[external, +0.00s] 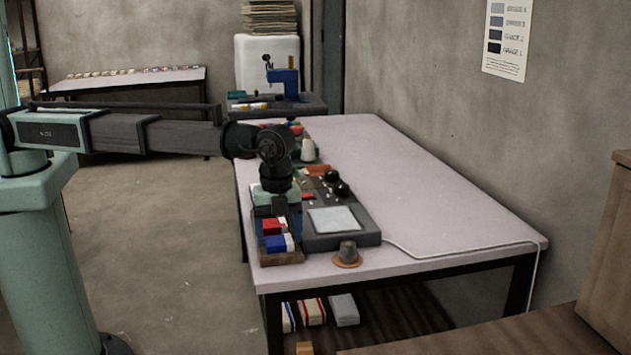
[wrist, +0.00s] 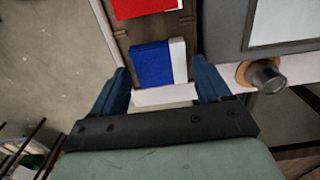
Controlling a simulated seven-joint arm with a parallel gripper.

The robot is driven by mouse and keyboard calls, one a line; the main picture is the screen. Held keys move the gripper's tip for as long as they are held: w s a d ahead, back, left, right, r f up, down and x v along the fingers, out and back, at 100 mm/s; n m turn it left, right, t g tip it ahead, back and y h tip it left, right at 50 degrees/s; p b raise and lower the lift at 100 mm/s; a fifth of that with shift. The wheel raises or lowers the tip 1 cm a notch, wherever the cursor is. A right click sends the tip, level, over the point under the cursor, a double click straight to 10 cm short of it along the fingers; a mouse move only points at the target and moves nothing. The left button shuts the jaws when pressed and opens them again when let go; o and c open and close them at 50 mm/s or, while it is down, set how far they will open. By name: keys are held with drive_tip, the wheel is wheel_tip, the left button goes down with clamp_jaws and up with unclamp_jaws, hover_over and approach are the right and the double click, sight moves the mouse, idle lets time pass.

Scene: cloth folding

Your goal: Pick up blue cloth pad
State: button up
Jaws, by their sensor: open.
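The blue cloth pad (wrist: 152,64) lies in a wooden tray, with a white strip along its right side in the wrist view. In the external view the blue pad (external: 276,243) is in the front part of the tray (external: 281,259), below my gripper. My gripper (wrist: 168,78) is open and empty, its two blue fingers on either side of the pad's near end in the wrist view. The pad appears beyond the fingertips; I cannot tell the height between them. A red cloth pad (wrist: 146,7) lies farther along the same tray.
Right of the tray is a grey device (external: 340,240) with a pale panel. A dark knob-like object on a tan round base (external: 347,258) stands near the table's front edge. A white cable crosses the table. The table's (external: 440,205) right side is clear.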

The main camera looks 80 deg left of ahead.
drive_tip(key=shift+f, duration=0.35)
drive_tip(key=shift+c, duration=0.4)
drive_tip(key=c, duration=0.7)
drive_tip(key=shift+r, duration=0.15)
